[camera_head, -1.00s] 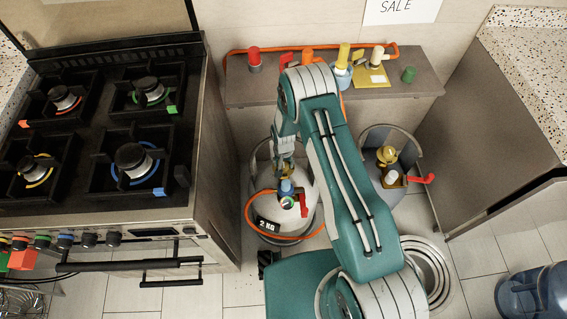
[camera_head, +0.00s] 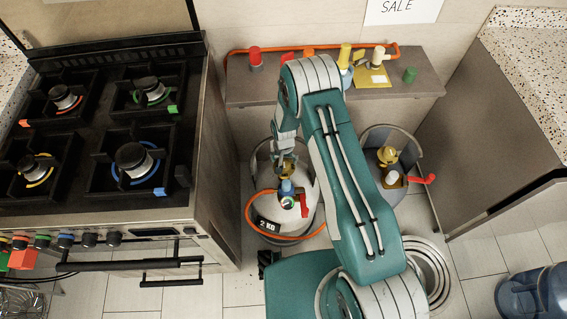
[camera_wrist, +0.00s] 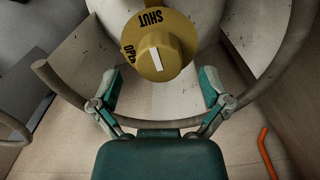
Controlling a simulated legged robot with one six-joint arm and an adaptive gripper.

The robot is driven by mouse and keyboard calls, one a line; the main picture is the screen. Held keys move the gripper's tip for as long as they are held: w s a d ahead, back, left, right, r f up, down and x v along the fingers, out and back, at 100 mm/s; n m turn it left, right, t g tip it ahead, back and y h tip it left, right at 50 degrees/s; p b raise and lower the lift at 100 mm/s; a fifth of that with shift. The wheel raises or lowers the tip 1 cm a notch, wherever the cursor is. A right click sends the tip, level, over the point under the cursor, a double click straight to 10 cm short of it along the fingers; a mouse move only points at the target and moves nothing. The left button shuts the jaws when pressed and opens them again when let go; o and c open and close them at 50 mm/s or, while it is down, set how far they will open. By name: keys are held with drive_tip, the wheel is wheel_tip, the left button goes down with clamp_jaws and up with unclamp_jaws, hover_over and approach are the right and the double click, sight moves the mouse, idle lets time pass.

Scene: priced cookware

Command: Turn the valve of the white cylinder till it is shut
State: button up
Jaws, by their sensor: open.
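The white cylinder (camera_head: 265,185) stands on the floor in the head view, with a "2 KG" label and an orange hose around it. Its yellow valve (camera_head: 287,171) is partly covered by my gripper (camera_head: 285,152). In the wrist view the valve's round yellow knob (camera_wrist: 175,50) faces me, with a white bar running roughly up and down. The words SHUT, above, and OPEN, at left, are on the yellow dial. My gripper (camera_wrist: 160,78) is open, one finger on each side of the knob's lower part.
A grey cylinder (camera_head: 373,146) with a yellow valve and red lever stands at right. A stove (camera_head: 215,160) is at left. A shelf (camera_head: 250,92) with coloured fittings and an orange pipe is behind. A curved guard ring (camera_wrist: 60,85) surrounds the valve. A blue bottle (camera_head: 540,293) is at lower right.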

wheel_tip(320, 180, up, 9)
drive_tip(key=shift+r, duration=0.15)
idle(0.5)
wheel_tip(320, 180, up, 16)
drive_tip(key=t, duration=0.1)
hover_over(283, 163)
drive_tip(key=d, duration=0.3)
drive_tip(key=s+d+r+n+t, duration=0.1)
drive_tip(key=s+r, duration=0.2)
drive_tip(key=r, duration=0.3)
drive_tip(key=s+d+r+t, duration=0.1)
drive_tip(key=s+d+r, duration=0.1)
drive_tip(key=r, duration=0.4)
drive_tip(key=s+d+r+t, duration=0.1)
drive_tip(key=s+r, duration=0.3)
drive_tip(key=s, duration=0.3)
drive_tip(key=s+d+r+n, duration=0.1)
drive_tip(key=s+d+r, duration=0.1)
drive_tip(key=s+r, duration=0.2)
drive_tip(key=s+d+r+t, duration=0.1)
drive_tip(key=s+r, duration=0.4)
drive_tip(key=s, duration=0.6)
drive_tip(key=shift+d+t, duration=0.3)
drive_tip(key=shift+d, duration=0.15)
